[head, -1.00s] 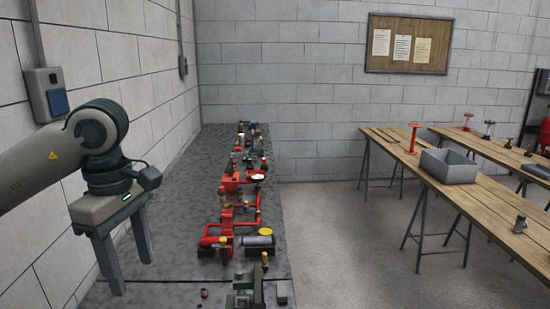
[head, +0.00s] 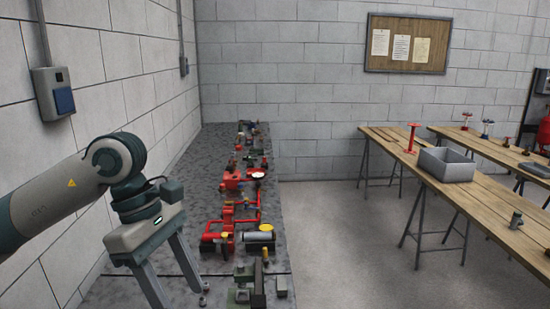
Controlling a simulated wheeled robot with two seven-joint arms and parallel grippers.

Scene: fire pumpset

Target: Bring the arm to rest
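My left gripper (head: 176,295) hangs from the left arm at the lower left of the head view. Its two fingers point down and stand apart, with nothing seen between them. The fingertips are near the left part of the grey bench (head: 190,213), close to a small grey fitting at the bench front; I cannot tell if they touch anything. My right gripper is not in the picture.
A red pump assembly (head: 228,238) with pipes and several valves runs along the bench. A wall box (head: 52,93) is on the left wall. Wooden tables (head: 400,152) with a grey bin (head: 446,165) stand right, beyond clear floor (head: 345,235).

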